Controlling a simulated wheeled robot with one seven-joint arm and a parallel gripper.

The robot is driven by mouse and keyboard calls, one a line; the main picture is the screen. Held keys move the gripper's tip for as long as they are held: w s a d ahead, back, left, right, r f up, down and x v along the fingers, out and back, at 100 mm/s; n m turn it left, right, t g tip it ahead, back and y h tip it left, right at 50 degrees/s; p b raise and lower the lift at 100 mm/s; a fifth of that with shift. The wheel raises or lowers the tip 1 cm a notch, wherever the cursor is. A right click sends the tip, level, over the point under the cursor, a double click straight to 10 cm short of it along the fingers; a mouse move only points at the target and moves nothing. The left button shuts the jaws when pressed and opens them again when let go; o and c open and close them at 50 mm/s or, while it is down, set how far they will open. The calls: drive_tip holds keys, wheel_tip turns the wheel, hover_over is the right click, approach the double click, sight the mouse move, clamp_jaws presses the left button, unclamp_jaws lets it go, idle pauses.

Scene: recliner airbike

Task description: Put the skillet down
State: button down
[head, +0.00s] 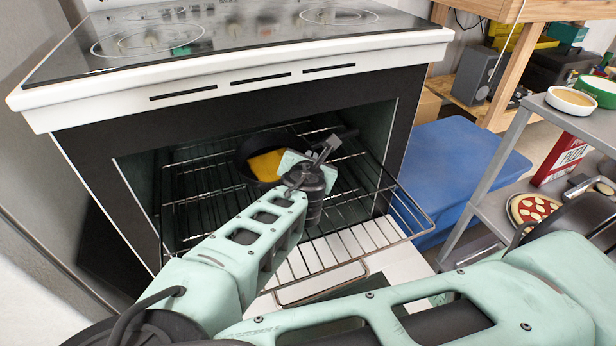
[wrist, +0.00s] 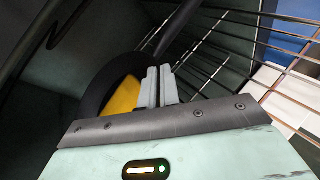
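The dark skillet (head: 243,150) is inside the open oven, at or just above the wire rack; I cannot tell if it touches. A yellow item (head: 266,165) lies in it. The wrist view shows the skillet's dark rim (wrist: 93,92) on the left, with the yellow item (wrist: 122,100) inside. A dark bar that looks like its handle (wrist: 181,22) runs up and right from beyond my fingertips. My gripper (head: 326,147) reaches into the oven beside the skillet. Its fingers (wrist: 160,70) are close together with a narrow dark strip between them, apparently the handle; the contact is mostly hidden.
The pulled-out oven rack (head: 400,215) has free room to the right of the skillet. The stovetop (head: 240,30) overhangs the opening. A blue box (head: 450,165) stands to the right. A grey shelf (head: 530,105) holds bowls and a pizza (head: 535,208).

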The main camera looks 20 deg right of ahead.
drive_tip(key=shift+f+b, duration=0.7)
drive_tip(key=shift+f, duration=1.4)
drive_tip(key=c, duration=1.6)
unclamp_jaws()
drive_tip(key=shift+f, duration=0.1)
